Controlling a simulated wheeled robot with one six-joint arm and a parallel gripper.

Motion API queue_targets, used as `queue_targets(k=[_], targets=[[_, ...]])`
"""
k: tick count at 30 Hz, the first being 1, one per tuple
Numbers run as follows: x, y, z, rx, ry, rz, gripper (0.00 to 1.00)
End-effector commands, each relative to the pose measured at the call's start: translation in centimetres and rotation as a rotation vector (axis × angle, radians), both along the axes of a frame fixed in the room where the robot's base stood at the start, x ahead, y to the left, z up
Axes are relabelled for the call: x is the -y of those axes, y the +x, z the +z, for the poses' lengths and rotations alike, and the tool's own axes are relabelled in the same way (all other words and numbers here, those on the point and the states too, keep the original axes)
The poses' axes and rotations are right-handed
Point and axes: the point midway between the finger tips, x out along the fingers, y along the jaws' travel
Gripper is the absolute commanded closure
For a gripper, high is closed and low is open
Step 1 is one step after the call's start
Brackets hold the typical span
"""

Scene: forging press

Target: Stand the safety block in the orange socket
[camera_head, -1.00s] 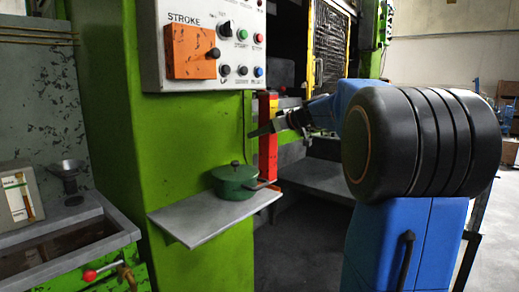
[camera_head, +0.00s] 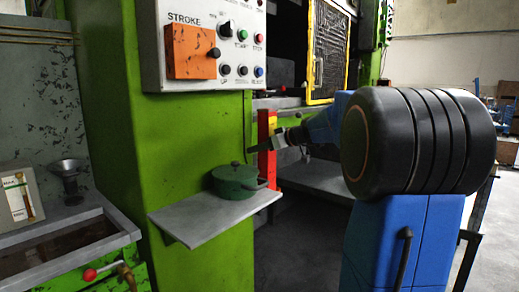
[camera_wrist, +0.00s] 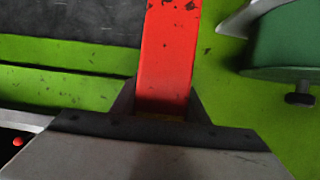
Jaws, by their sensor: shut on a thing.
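My gripper (camera_head: 270,143) is shut on the upright safety block (camera_head: 266,170), a tall red bar with a yellow part near the top. The block hangs in front of the press opening, just right of the green column. In the wrist view, the red block (camera_wrist: 165,55) runs up from between the jaws (camera_wrist: 160,110), which hide part of it. The block's lower end is partly behind the pot and shelf in the head view. I cannot make out the orange socket in either view.
A green pot (camera_head: 237,180) stands on a grey shelf (camera_head: 190,222) close left of the block; it also shows in the wrist view (camera_wrist: 290,45). A control panel (camera_head: 205,45) is above. A yellow-framed mesh guard (camera_head: 329,55) hangs at the press opening. A grey ledge (camera_head: 318,178) lies behind.

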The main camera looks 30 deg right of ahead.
Motion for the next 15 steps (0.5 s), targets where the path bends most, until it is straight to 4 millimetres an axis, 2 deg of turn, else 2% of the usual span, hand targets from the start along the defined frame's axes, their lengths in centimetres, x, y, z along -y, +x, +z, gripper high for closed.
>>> queue_targets(k=[4,5,6,15], targets=[[-0.01,0.0,-0.11,0.002,-0.001,-0.001,1.0],[0.0,0.0,-0.23,0.0,0.0,0.0,0.52],[0.0,0.0,-0.23,0.0,0.0,0.0,0.43],[0.0,0.0,-0.17,0.0,0.0,0.0,0.41]])
